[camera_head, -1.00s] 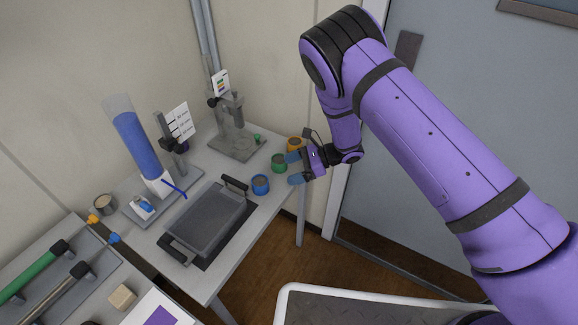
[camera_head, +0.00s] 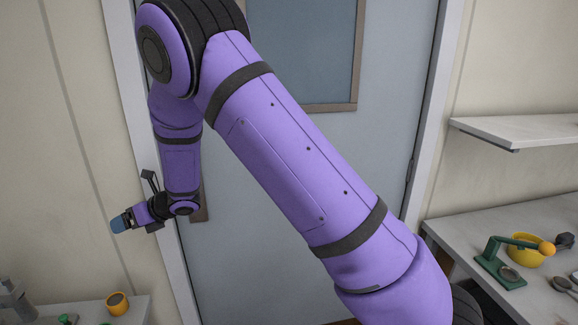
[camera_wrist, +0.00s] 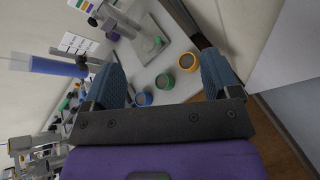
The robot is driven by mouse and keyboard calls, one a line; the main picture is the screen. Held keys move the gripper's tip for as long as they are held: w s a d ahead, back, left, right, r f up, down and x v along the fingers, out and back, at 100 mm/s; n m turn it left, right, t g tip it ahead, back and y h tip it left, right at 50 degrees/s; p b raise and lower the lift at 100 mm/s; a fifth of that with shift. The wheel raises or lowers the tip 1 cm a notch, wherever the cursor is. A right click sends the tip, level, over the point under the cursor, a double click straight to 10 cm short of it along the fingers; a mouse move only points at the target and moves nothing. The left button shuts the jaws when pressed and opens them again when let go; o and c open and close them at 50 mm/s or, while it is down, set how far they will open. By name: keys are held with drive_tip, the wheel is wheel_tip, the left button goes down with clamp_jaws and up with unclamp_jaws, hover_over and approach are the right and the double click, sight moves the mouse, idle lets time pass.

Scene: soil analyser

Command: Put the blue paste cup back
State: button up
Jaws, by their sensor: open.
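The blue paste cup (camera_wrist: 144,99) stands on the grey table in the wrist view, just beyond the gripper's crossbar and nearer the left finger. A green cup (camera_wrist: 165,81) and an orange cup (camera_wrist: 188,61) stand beside it in a slanting row. My gripper (camera_wrist: 162,60) is open and empty, its blue fingers spread wide, with the cups showing between them. In the head view my gripper (camera_head: 122,224) hangs well above the orange cup (camera_head: 117,303) at the table's end. The blue cup is out of the head view.
A grey stand (camera_wrist: 150,43) and a blue-filled cylinder (camera_wrist: 45,66) stand on the same table. In the head view a door is behind my arm. At right, a counter holds a yellow bowl (camera_head: 526,250) and a green tool (camera_head: 500,262), under a shelf (camera_head: 520,130).

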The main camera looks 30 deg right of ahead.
drive_tip(key=s+d+r+m+t+h, duration=0.2)
drive_tip(key=d+r+m+h, duration=0.1)
drive_tip(key=d+r+m, duration=0.55)
drive_tip(key=s+d+r+m+t+h, duration=0.2)
drive_tip(key=d+r+m+h, duration=0.2)
drive_tip(key=d+r+m, duration=0.4)
drive_tip(key=s+d+r+m+h, duration=0.2)
drive_tip(key=s+d+r+m, duration=0.4)
drive_tip(key=s+d+m, duration=0.1)
drive_tip(key=s+d+r+m+g, duration=0.1)
drive_tip(key=s+d+m+g, duration=0.1)
drive_tip(key=s+m, duration=0.7)
drive_tip(key=s+d+r+m+g+h, duration=0.1)
drive_tip(key=s+d+m+g, duration=0.2)
drive_tip(key=s+m, duration=0.6)
drive_tip(key=s+g, duration=0.1)
drive_tip(key=s, duration=1.2)
drive_tip(key=shift+s+d, duration=0.15)
